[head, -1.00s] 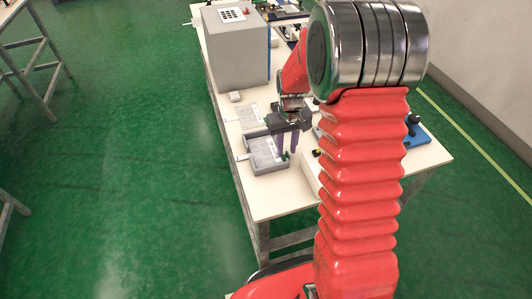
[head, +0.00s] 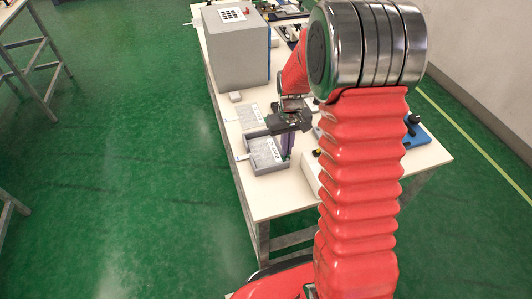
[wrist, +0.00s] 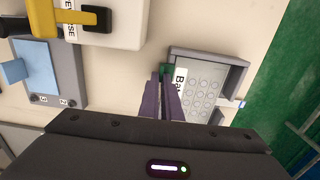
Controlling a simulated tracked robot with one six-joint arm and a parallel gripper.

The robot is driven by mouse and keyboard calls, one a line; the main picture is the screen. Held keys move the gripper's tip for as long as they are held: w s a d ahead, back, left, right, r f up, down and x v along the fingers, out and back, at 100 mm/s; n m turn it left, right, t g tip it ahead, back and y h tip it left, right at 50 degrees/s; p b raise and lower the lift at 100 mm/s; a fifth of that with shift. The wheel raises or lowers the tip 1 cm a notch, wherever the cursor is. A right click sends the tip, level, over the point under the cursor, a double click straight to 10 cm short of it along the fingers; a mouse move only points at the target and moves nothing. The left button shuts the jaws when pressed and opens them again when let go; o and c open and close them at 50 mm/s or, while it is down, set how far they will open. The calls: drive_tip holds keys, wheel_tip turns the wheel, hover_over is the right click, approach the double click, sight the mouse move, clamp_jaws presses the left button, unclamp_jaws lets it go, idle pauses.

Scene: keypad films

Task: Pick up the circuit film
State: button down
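The circuit film (head: 266,151) is a pale, printed sheet lying in a grey tray (head: 271,170) on the bench. In the wrist view the film (wrist: 200,88) shows rows of circles and a white label, partly hidden by my fingers; the tray rim (wrist: 212,54) frames it. A small green tab (wrist: 166,69) is at the film's edge by my fingertips. My gripper (wrist: 162,76) has its purple fingers drawn close together at this tab and appears shut on it. In the head view my gripper (head: 288,155) points down at the tray's right side.
Another pale sheet (head: 243,115) lies behind the tray. A large grey box (head: 235,55) stands at the back. A white block with a yellow lever (wrist: 75,20) and a grey-blue fixture (wrist: 42,70) are left in the wrist view. The bench's edge is close beyond the tray.

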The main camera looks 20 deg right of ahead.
drive_tip(key=shift+r, duration=0.15)
idle(0.3)
wheel_tip(320, 180, up, 10)
idle(0.4)
drive_tip(key=shift+w, duration=0.1)
idle(0.4)
drive_tip(key=w+a+r+m, duration=0.3)
drive_tip(key=w+a+r, duration=0.7)
drive_tip(key=r, duration=0.3)
drive_tip(key=shift+w+a+r, duration=0.15)
drive_tip(key=shift+w, duration=0.55)
drive_tip(key=shift+s, duration=0.1)
